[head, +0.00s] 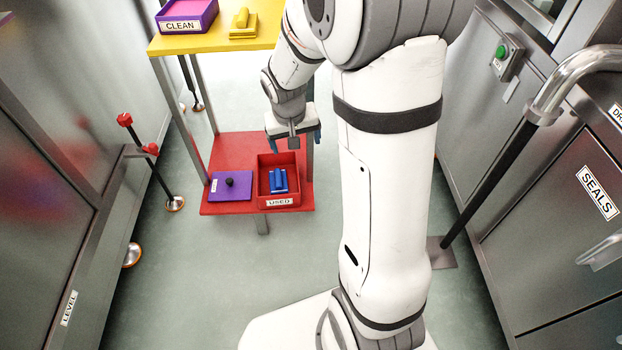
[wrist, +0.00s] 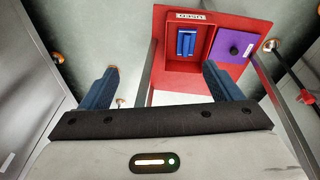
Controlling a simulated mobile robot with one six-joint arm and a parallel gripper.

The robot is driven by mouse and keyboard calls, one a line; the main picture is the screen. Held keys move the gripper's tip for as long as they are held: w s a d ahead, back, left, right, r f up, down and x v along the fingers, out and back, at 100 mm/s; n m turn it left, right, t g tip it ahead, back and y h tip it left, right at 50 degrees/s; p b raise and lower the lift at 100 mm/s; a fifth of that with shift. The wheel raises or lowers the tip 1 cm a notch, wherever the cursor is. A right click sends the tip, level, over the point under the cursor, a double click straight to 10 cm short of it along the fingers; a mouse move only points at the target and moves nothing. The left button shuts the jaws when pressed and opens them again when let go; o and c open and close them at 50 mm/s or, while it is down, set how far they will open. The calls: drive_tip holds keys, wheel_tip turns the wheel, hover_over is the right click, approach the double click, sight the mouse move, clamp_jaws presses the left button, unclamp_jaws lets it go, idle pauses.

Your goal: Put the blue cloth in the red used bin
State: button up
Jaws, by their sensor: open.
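The blue cloth (head: 278,181) lies inside the red used bin (head: 281,203), which stands on the red lower shelf of a cart. In the wrist view the blue cloth (wrist: 186,43) shows within the walls of the red used bin (wrist: 208,73). My gripper (head: 293,139) is above and behind the bin in the head view, apart from the cloth. In the wrist view my gripper (wrist: 160,82) has its two blue fingers spread wide, with nothing between them.
A purple lid (head: 231,186) with a black knob lies left of the bin on the red shelf (head: 232,151). Above, a yellow shelf (head: 210,42) holds a purple clean bin (head: 188,14) and a yellow folded cloth (head: 241,21). Metal cabinets flank both sides.

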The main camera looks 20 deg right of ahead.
drive_tip(key=s+a+r, duration=0.1)
drive_tip(key=s+r, duration=0.1)
drive_tip(key=s, duration=0.4)
drive_tip(key=s+a+r+n+y, duration=0.1)
drive_tip(key=s+r, duration=0.2)
drive_tip(key=s, duration=0.3)
drive_tip(key=s+a+r+g, duration=0.1)
drive_tip(key=s+r, duration=0.2)
drive_tip(key=s, duration=0.4)
drive_tip(key=shift+n+y, duration=0.3)
drive_tip(key=shift+a+r, duration=0.1)
wheel_tip(320, 180, up, 34)
drive_tip(key=t+p, duration=0.1)
drive_tip(key=p, duration=3)
drive_tip(key=shift+s, duration=0.35)
